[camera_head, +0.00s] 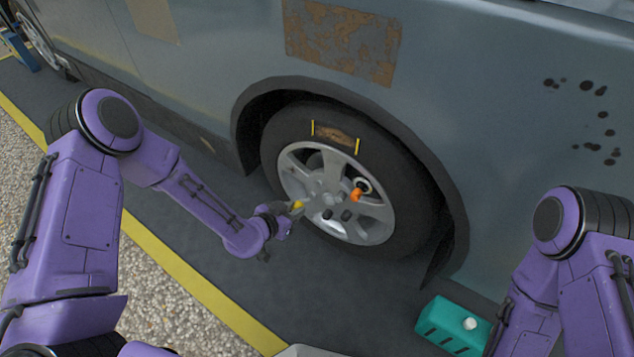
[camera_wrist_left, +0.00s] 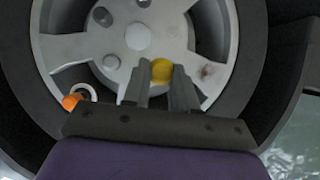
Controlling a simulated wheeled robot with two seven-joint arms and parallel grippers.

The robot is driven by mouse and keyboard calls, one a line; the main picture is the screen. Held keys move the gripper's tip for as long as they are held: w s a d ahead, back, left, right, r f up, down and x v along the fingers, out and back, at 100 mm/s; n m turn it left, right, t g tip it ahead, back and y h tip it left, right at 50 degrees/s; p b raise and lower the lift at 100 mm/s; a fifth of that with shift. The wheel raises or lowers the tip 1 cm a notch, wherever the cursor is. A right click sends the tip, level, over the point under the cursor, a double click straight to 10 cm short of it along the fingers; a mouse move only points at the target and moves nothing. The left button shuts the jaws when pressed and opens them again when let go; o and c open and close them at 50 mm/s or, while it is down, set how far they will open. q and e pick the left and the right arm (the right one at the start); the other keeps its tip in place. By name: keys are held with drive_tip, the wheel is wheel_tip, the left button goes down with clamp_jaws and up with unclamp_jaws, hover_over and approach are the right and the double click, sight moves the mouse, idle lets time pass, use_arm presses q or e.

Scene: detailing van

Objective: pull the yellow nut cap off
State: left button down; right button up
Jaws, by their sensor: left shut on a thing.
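The yellow nut cap (camera_head: 298,205) is at my left gripper's tips, in front of the silver wheel (camera_head: 301,174) of the van. My left gripper (camera_head: 292,208) is shut on the cap. In the left wrist view the cap (camera_wrist_left: 162,71) sits between the two grey fingers (camera_wrist_left: 162,82), beside the pale hub centre (camera_wrist_left: 138,37). I cannot tell whether the cap touches its nut or is clear of it. My right arm shows at the right edge of the head view, but its gripper is out of view.
An orange piece (camera_head: 356,195) with a pale ring (camera_head: 364,185) sits on the wheel right of the hub. A teal box (camera_head: 453,327) stands on the floor at lower right. The grey van body (camera_head: 220,60) is close behind the wheel. Dark floor (camera_head: 200,240) lies left of the wheel.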

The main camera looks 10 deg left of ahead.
use_arm(q)
drive_tip(key=s+a+p, duration=0.1)
drive_tip(key=s+a, duration=0.2)
drive_tip(key=s, duration=0.5)
drive_tip(key=shift+s+p, duration=0.2)
drive_tip(key=shift+p, duration=0.1)
idle(0.4)
